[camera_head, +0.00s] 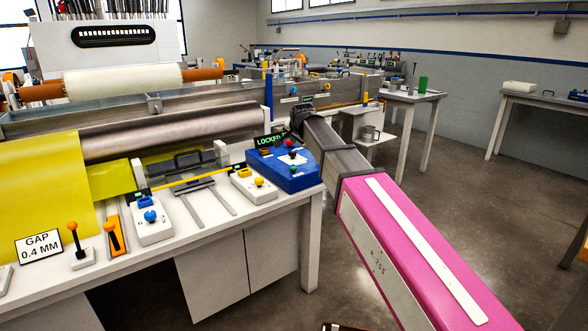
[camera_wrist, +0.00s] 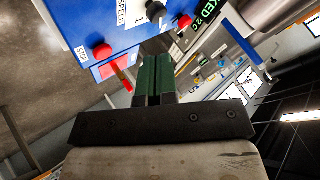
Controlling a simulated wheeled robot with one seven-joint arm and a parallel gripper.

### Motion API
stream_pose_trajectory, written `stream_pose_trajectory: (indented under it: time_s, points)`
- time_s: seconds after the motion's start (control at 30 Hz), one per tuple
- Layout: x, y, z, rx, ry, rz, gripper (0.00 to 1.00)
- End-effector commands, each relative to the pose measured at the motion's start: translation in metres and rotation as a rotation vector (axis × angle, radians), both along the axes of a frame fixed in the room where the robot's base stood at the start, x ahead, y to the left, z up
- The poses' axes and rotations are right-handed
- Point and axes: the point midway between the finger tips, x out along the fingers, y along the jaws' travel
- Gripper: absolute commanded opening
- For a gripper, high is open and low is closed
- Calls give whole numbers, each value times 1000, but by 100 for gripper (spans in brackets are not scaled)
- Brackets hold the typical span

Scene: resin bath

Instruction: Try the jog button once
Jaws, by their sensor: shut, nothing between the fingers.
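A blue control box (camera_head: 270,178) sits at the right end of the white bench, with red (camera_head: 291,143), black and green (camera_head: 292,169) knobs or buttons on it. I cannot read a jog label on any of them. In the wrist view the blue panel (camera_wrist: 75,18) shows a red button (camera_wrist: 102,51), a white plate marked SPEED and 1 (camera_wrist: 152,12), and a dark knob (camera_wrist: 184,21). My gripper (camera_wrist: 153,62) is shut and empty, its dark green fingertips pointing up the picture close to the panel's edge; contact cannot be told. In the head view its fingertips are not distinguishable.
A lit LOCKED display (camera_head: 271,140) stands behind the blue box. White boxes with a yellow button (camera_head: 259,182) and a blue button (camera_head: 150,216) lie to its left. Steel rollers (camera_head: 180,128) and a yellow sheet (camera_head: 45,190) fill the left.

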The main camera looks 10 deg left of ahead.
Motion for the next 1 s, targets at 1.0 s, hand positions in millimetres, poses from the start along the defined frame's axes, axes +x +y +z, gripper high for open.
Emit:
stream_pose_trajectory:
  time_s: [1.0]
  points:
    - [0, 0, -87, -1, 0, 1, 0]
